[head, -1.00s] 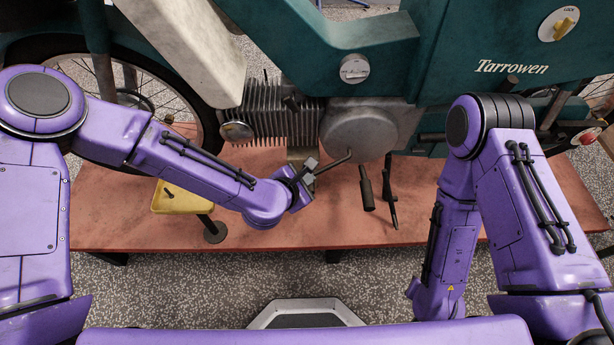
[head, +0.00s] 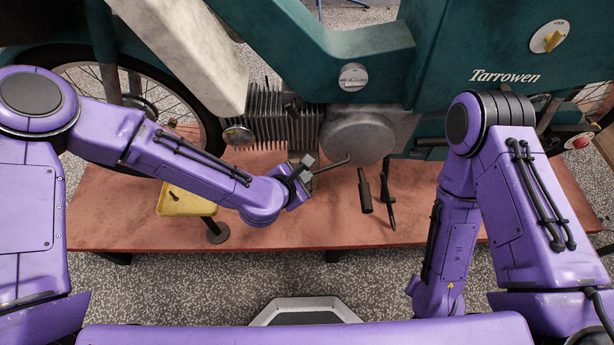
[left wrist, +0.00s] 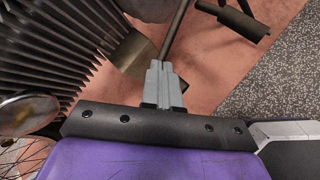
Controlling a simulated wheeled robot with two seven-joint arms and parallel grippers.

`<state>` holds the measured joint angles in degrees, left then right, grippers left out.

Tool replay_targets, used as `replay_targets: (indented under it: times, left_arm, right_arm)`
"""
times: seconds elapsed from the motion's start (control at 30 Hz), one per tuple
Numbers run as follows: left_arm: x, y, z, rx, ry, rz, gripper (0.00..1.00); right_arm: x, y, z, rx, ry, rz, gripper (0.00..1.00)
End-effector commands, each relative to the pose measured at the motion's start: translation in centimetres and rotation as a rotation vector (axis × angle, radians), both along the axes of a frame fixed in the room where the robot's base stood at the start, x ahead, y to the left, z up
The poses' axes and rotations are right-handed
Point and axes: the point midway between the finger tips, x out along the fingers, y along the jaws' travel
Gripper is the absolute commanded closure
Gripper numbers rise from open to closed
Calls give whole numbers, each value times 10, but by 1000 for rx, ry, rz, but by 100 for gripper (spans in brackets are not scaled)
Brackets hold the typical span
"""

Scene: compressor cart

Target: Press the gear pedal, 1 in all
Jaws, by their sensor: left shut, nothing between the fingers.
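The gear pedal (head: 331,165) is a thin bent metal lever running left and down from below the round engine cover. In the left wrist view its rod (left wrist: 177,32) runs down to my fingertips. My left gripper (head: 312,164) is at the lever's left end. In the left wrist view its two grey fingers (left wrist: 163,72) are together, with nothing held between them. They overlap the rod's near end; I cannot tell if they touch it. My right arm hangs at the right, and its gripper does not show.
A dark foot peg (head: 365,190) and a thin stand (head: 388,192) are right of the pedal. The finned engine (head: 272,115) is behind my gripper. The platform's front middle is clear.

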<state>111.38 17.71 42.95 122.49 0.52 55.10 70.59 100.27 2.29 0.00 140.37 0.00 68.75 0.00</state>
Motion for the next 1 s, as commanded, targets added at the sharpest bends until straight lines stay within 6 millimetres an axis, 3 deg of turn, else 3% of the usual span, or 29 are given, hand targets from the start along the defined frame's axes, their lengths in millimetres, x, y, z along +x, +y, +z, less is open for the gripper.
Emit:
replay_targets:
  times: [0.47,1.0]
  left_arm:
    - [0,1,10,-1,-1,0,100]
    - [0,10,58,0,-2,0,100]
  right_arm:
    - [0,0,9,0,0,0,57]
    - [0,0,53,0,0,0,57]
